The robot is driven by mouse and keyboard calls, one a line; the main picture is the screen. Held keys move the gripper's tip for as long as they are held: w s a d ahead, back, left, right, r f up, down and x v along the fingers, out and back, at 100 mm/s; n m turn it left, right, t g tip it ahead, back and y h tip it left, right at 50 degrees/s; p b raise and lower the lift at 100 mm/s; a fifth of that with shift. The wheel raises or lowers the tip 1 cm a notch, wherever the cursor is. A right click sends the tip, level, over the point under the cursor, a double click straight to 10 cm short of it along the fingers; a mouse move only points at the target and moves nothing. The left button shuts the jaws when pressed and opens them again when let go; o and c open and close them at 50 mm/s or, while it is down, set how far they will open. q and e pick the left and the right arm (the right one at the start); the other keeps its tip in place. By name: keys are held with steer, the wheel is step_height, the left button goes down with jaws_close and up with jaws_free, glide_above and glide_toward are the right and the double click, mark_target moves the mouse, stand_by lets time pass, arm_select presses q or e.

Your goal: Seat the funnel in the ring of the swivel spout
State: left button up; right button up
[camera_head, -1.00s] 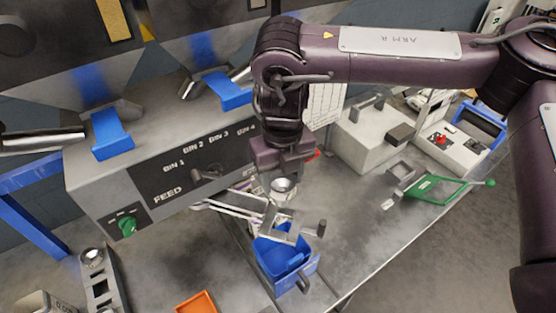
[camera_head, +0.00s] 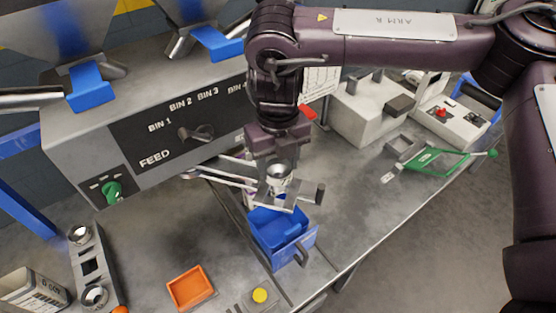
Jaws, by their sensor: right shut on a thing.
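My right gripper (camera_head: 275,157) points down and is shut on the funnel (camera_head: 280,171), a small silver cone with its wide mouth up. The funnel looks upright. It is directly over the grey metal end of the swivel spout (camera_head: 287,204), whose bars (camera_head: 228,172) reach out from under the feed box. The funnel and gripper hide the spout's ring. I cannot tell whether the funnel's lower end is inside the ring or just above it. My left gripper is not in view.
A blue open bin (camera_head: 277,232) stands below the spout end. The grey feed box (camera_head: 75,165) is close on the left. A white and grey machine (camera_head: 368,115) and a green-framed tool (camera_head: 440,162) lie to the right. An orange tray (camera_head: 190,288) is at the front.

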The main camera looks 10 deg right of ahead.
steer(key=shift+w+f+b, duration=0.1)
steer(key=shift+f+b, duration=1.05)
steer(key=shift+f, duration=1)
steer(key=o, duration=1.1)
steer(key=shift+c, duration=0.2)
step_height(320, 180, up, 8)
steer(key=shift+f, duration=0.1)
